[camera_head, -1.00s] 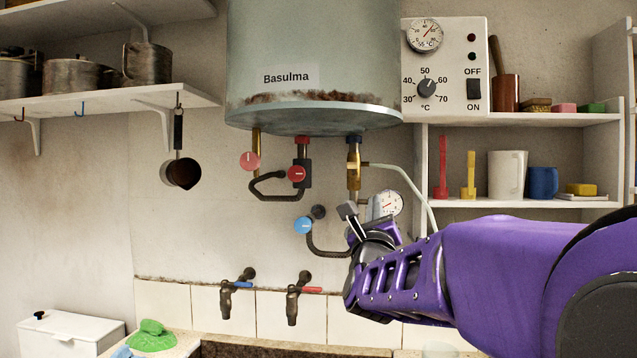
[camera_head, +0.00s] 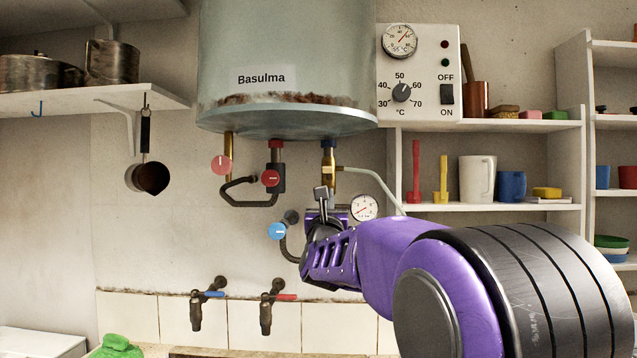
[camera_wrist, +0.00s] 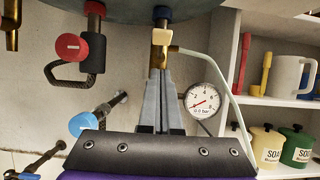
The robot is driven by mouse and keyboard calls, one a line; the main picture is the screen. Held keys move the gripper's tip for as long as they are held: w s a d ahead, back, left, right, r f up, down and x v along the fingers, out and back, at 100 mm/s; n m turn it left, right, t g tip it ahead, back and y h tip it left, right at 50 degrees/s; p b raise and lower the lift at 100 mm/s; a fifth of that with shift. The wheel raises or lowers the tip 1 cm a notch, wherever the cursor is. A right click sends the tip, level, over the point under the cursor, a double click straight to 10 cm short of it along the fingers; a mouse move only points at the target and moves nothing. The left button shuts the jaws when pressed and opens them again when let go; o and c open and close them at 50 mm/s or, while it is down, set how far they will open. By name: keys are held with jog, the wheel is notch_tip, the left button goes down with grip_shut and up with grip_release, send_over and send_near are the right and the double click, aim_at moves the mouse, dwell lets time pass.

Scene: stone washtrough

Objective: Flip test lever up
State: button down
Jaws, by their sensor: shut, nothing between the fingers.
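The brass valve (camera_head: 328,176) hangs under the heater from a blue fitting, with a thin pale hose running off to its right. In the wrist view a pale brass tab (camera_wrist: 162,36) shows on the valve just beyond my fingertips; I take it for the test lever, but its tilt is hard to tell. My gripper (camera_head: 321,192) is shut and empty, pointing up at the valve's lower part. In the wrist view its fingers (camera_wrist: 159,76) end just below the tab. Whether they touch it I cannot tell. The fingers hide the lower valve.
A pressure gauge (camera_head: 364,207) sits close to the right of my gripper. A blue knob (camera_head: 278,231) is close on the left, and red knobs (camera_head: 270,178) hang further left. The heater (camera_head: 290,60) is above. Shelves (camera_head: 490,207) with mugs stand right.

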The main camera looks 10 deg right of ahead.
aim_at(328, 173)
jog(key=shift+w+d+r, duration=0.1)
jog(key=shift+w+r, duration=0.15)
jog(key=shift+r, duration=0.65)
jog(key=shift+w+r, duration=0.25)
jog(key=shift+r, duration=0.6)
